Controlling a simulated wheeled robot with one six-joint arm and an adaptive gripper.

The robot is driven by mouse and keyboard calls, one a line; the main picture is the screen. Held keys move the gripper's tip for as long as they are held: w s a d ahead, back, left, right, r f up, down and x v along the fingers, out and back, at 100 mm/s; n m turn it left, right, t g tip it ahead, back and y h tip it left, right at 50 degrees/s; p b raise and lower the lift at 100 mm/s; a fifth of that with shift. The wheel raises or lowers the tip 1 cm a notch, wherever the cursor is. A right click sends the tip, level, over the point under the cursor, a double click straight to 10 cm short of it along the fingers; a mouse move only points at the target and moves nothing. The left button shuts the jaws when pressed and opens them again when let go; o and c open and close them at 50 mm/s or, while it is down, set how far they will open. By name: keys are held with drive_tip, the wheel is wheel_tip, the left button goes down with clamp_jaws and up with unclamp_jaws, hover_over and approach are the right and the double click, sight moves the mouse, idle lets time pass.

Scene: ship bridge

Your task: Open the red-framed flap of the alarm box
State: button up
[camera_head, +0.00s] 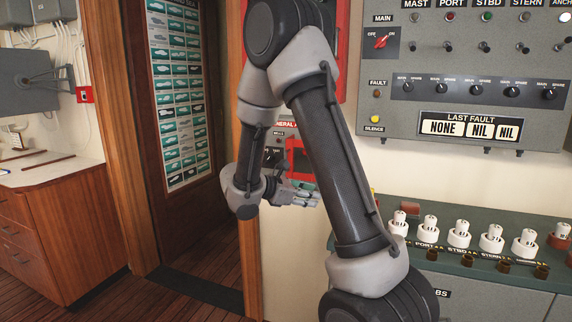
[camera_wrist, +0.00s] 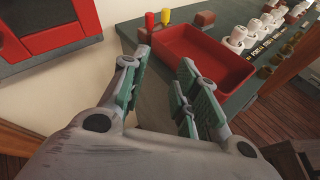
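The alarm box (camera_head: 286,128) is on the wall behind my arm in the head view, its label partly legible as "GENERAL A". Its red-framed flap (camera_head: 300,153) is partly hidden by my arm. In the wrist view the red-framed flap (camera_wrist: 48,22) is at the upper left, with a dark panel inside the frame; it looks closed. My gripper (camera_head: 308,196) is below the box in the head view. In the wrist view my gripper (camera_wrist: 165,60) has its green-padded fingers apart and nothing between them. It is to the right of the flap and not touching it.
A red tray (camera_wrist: 205,58) lies on the dark green counter (camera_wrist: 152,100) beyond the fingers. A red and a yellow item (camera_wrist: 166,15) stand by it. A grey control panel (camera_head: 470,70) hangs above. A wooden doorway is left.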

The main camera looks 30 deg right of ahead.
drive_tip(key=w+a+r+n+t+h, duration=0.1)
drive_tip(key=w+a+r+n+t, duration=0.1)
drive_tip(key=w+r+n+t, duration=0.3)
drive_tip(key=w+a+r+n+t+h, duration=0.1)
drive_tip(key=w+a+n+t, duration=0.25)
drive_tip(key=w, duration=0.45)
drive_tip(key=x, duration=0.7)
drive_tip(key=shift+s+d+f, duration=0.15)
drive_tip(key=shift+d+f, duration=0.05)
drive_tip(key=shift+d, duration=0.3)
drive_tip(key=shift+c, duration=0.4)
clamp_jaws()
